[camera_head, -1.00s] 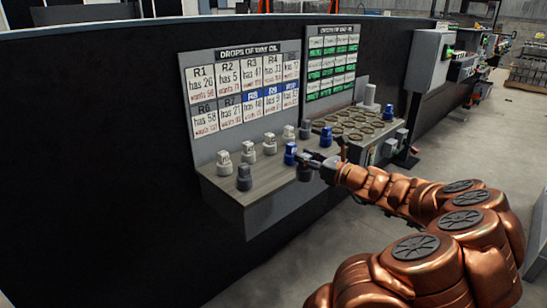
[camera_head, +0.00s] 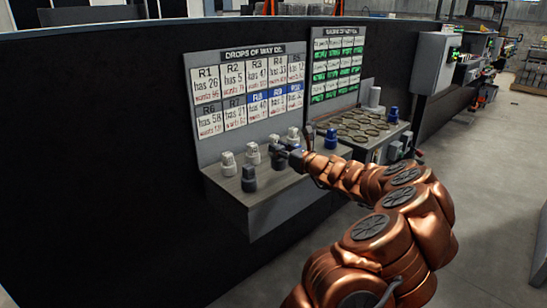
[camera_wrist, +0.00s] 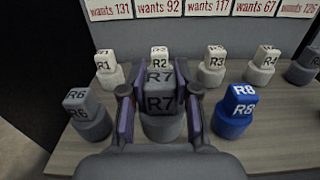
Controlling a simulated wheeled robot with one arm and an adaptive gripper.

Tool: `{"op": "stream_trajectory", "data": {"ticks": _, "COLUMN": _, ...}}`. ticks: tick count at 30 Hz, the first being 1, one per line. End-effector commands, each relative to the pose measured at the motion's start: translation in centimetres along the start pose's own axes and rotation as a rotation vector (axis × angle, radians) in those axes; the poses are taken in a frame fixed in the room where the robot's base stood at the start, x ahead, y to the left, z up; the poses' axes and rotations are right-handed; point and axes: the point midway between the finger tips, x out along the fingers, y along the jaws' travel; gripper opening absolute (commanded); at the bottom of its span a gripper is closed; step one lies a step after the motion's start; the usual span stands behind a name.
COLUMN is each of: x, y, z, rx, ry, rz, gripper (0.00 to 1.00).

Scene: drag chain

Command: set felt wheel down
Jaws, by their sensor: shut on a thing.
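My gripper (camera_wrist: 160,93) is shut on a dark grey block-topped piece marked R7 (camera_wrist: 162,126), with one finger on each side. Nothing visibly bears the name felt wheel; R7 is the piece in my grip. It is upright in the front row on the shelf (camera_wrist: 225,155), between grey R6 (camera_wrist: 89,116) and blue R8 (camera_wrist: 234,112). I cannot tell whether its base touches the shelf. In the head view my gripper (camera_head: 284,154) is over the shelf, and R7 (camera_head: 279,161) shows partly behind it.
Pale R1 (camera_wrist: 108,70), R2 (camera_wrist: 159,58), R3 (camera_wrist: 211,68) and R4 (camera_wrist: 262,65) stand in the back row. A board (camera_head: 250,90) of has/wants labels rises behind.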

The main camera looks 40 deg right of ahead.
Motion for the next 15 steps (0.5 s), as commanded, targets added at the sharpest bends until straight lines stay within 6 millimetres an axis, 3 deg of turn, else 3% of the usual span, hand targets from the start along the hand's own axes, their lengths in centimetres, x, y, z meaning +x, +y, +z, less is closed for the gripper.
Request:
{"op": "stream_trajectory", "data": {"ticks": 11, "x": 2.6, "y": 0.4, "z": -0.3, "rx": -0.002, "ry": 0.001, "rz": 0.004, "gripper": 0.00}}
{"op": "stream_trajectory", "data": {"ticks": 15, "x": 2.4, "y": 0.3, "z": -2.6, "rx": 0.004, "ry": 0.002, "rz": 0.002, "gripper": 0.00}}
